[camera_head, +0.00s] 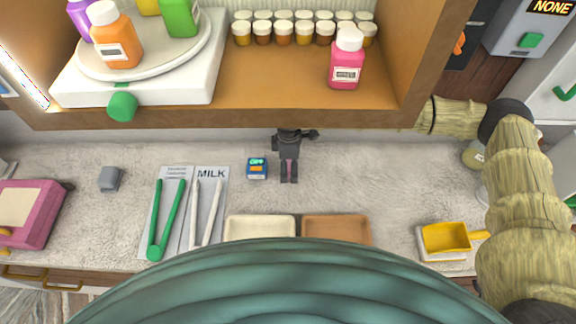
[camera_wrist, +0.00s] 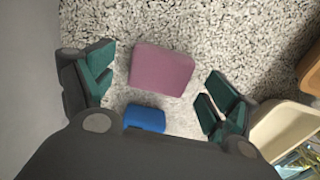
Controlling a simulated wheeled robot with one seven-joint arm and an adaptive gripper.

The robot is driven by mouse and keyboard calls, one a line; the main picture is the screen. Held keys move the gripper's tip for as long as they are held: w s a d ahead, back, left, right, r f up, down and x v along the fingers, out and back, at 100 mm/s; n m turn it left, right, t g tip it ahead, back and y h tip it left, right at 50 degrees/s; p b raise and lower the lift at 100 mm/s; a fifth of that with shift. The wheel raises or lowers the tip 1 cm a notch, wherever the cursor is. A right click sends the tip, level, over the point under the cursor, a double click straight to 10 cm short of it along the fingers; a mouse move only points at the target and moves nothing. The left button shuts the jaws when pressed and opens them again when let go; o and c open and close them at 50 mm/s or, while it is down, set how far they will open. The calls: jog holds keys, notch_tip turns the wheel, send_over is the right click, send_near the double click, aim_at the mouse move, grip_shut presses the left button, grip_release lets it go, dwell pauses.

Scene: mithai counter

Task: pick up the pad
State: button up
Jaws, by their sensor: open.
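A mauve-pink block (camera_wrist: 162,70), which looks like the pad, lies flat on the speckled counter in the wrist view. In the head view my gripper hides most of it; a pink sliver (camera_head: 289,165) shows between the dark fingers. My gripper (camera_head: 289,179) points down over it. In the wrist view my gripper (camera_wrist: 158,95) is open and empty, its green-padded fingers left and right of the block with gaps on both sides. A small blue box (camera_head: 257,168) with a label lies just left of my gripper; it also shows in the wrist view (camera_wrist: 145,118).
A cream tray (camera_head: 259,226) and a brown tray (camera_head: 336,229) are at the front. Green tongs (camera_head: 166,220) lie on a printed sheet left of the blue box. The wooden shelf (camera_head: 220,119) with jars is behind. Counter right of my gripper is clear.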

jog(key=shift+f, duration=0.4)
jog(key=c, duration=0.9)
jog(key=shift+c, duration=0.2)
jog(key=shift+r, duration=0.15)
jog(key=shift+r+b, duration=0.55)
jog(key=shift+b, duration=0.1)
jog(key=shift+s+d+r+b, duration=0.1)
jog(key=shift+s+r+b, duration=0.1)
jog(key=shift+r+b, duration=0.6)
jog(key=s+d+b, duration=0.1)
jog(key=s+d, duration=0.2)
jog(key=s+d+r, duration=0.1)
jog(key=s+d, duration=0.3)
jog(key=s+d+r+b, duration=0.1)
jog(key=s+d, duration=0.3)
jog(key=shift+b, duration=0.3)
jog(key=shift+c, duration=0.4)
